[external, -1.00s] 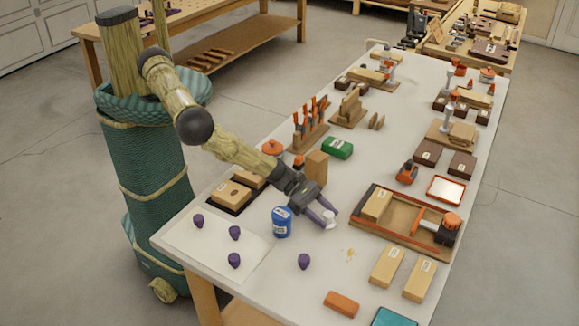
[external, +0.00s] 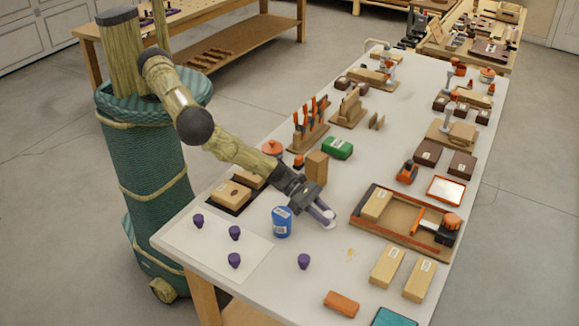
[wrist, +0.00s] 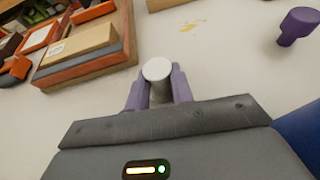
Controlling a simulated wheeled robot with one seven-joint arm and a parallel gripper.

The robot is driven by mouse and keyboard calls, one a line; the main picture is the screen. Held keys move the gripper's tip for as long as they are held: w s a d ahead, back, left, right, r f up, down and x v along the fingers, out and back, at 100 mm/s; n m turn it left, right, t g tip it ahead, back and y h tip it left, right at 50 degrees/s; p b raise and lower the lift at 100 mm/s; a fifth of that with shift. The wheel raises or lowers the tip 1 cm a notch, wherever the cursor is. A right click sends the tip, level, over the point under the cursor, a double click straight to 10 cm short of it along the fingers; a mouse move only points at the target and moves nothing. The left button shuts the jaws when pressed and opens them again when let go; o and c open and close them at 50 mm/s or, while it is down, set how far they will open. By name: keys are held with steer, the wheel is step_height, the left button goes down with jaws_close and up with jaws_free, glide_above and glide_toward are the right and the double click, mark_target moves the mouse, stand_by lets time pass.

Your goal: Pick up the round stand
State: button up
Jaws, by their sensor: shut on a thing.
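The round stand (wrist: 157,69) is a small white-grey round piece. In the wrist view it sits between the two purple fingers of my gripper (wrist: 159,90), which are shut on it. In the external view my gripper (external: 323,214) is low over the white table, and the stand (external: 329,223) shows at the fingertips, partly hidden by them. I cannot tell whether the stand touches the table.
A blue tub (external: 282,222) stands close to the left of my gripper. A purple knob (external: 304,261) is in front. A wooden tray (external: 373,229) with blocks lies to the right. A tan upright block (external: 317,168) is behind. Bare table surrounds the fingertips.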

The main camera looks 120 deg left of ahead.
step_height(320, 180, up, 10)
steer(key=shift+b, duration=0.85)
